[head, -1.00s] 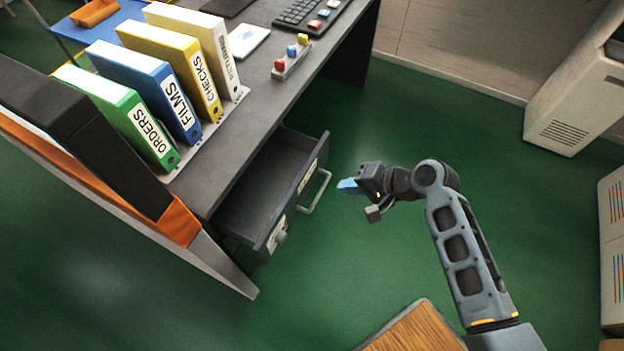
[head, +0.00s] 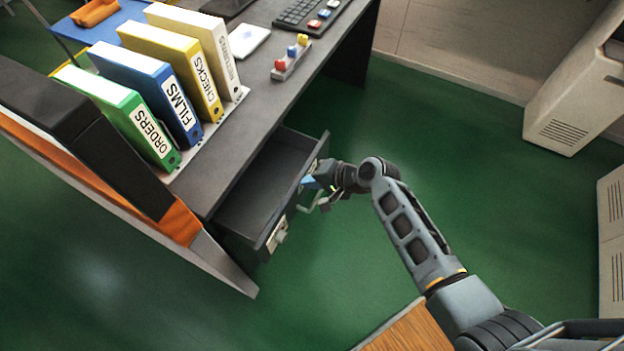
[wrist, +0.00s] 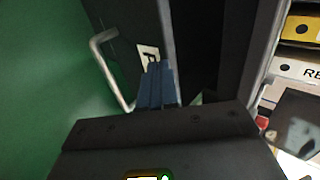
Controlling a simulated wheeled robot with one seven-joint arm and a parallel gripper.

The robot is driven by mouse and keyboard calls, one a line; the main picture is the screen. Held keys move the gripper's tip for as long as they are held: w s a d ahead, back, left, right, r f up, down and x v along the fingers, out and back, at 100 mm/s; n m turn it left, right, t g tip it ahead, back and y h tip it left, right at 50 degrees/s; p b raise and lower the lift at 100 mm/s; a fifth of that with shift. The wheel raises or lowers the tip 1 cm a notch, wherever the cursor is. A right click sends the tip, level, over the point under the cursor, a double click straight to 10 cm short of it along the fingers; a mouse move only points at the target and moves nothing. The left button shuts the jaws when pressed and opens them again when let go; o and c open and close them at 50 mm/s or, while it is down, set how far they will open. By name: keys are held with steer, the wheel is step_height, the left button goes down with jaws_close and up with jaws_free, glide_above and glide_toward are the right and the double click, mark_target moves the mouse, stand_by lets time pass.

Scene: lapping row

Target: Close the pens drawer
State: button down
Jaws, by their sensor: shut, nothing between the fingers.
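A dark drawer (head: 258,190) under the desk stands pulled open, and its inside looks empty in the head view. The label is too small or covered to read. My gripper (head: 309,183) is shut and empty, its blue fingertips at the outer side of the drawer front, close to the handle. In the wrist view the shut fingers (wrist: 157,84) overlap the drawer front below the label plate (wrist: 148,54), with the handle (wrist: 104,66) to their left. I cannot tell whether they touch the front.
The desk top (head: 232,137) holds a row of labelled binders (head: 163,75), a small rack with coloured knobs (head: 291,60) and a keyboard (head: 310,12). A wooden surface (head: 405,330) is at the bottom. Green floor (head: 500,190) is clear to the right.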

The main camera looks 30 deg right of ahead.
steer(key=shift+w, duration=0.1)
steer(key=w+a+b, duration=0.2)
steer(key=w+a, duration=0.4)
steer(key=w, duration=0.4)
steer(key=shift+s+d, duration=0.15)
